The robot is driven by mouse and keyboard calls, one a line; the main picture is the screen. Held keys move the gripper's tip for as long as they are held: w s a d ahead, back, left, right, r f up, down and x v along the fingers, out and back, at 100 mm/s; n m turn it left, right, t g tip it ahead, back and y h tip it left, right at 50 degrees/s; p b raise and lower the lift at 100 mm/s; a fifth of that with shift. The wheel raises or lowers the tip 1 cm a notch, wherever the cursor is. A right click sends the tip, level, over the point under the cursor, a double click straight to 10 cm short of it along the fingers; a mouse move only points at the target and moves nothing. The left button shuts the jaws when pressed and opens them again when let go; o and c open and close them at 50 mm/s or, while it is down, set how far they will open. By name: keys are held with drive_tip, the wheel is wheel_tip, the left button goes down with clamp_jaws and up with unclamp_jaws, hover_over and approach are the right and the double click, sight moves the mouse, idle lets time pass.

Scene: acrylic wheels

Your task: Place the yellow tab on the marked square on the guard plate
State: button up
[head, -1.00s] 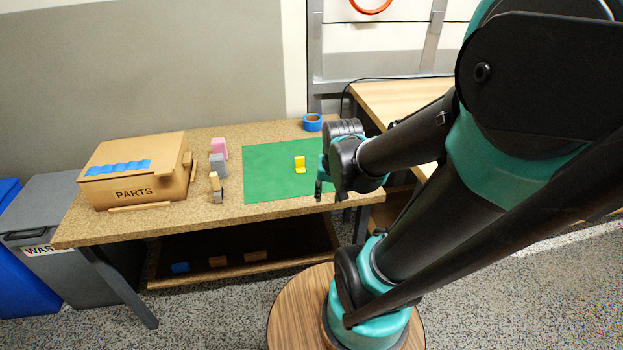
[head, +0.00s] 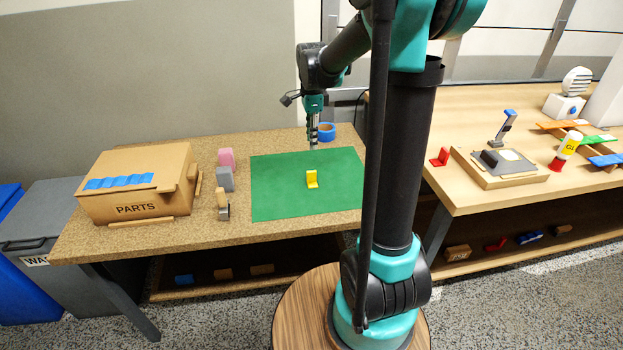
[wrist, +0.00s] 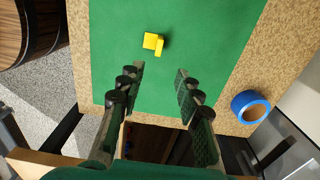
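The yellow tab (head: 312,179) is a small L-shaped piece on the green mat (head: 275,205), and it also shows in the wrist view (wrist: 153,42). My gripper (head: 313,143) points down above the back of the mat, behind the tab in the head view. In the wrist view my gripper (wrist: 160,82) is open, with nothing between its fingers, and the tab lies beyond the fingertips. A grey plate (head: 485,170) on a wooden base, with a pale square (head: 511,155) and a dark block, sits on the right bench; it looks like the guard plate.
A blue tape roll (head: 327,131) stands behind the mat and shows right of my fingers in the wrist view (wrist: 238,100). A PARTS box (head: 140,190), pink block (head: 227,157) and grey block (head: 226,180) stand left. A red piece (head: 440,157) and glue bottle (head: 566,148) flank the plate.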

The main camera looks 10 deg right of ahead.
sight(311, 172)
wheel_tip(311, 172, down, 14)
drive_tip(key=shift+s+a+f, duration=0.1)
drive_tip(key=shift+f, duration=0.05)
idle(0.5)
clamp_jaws()
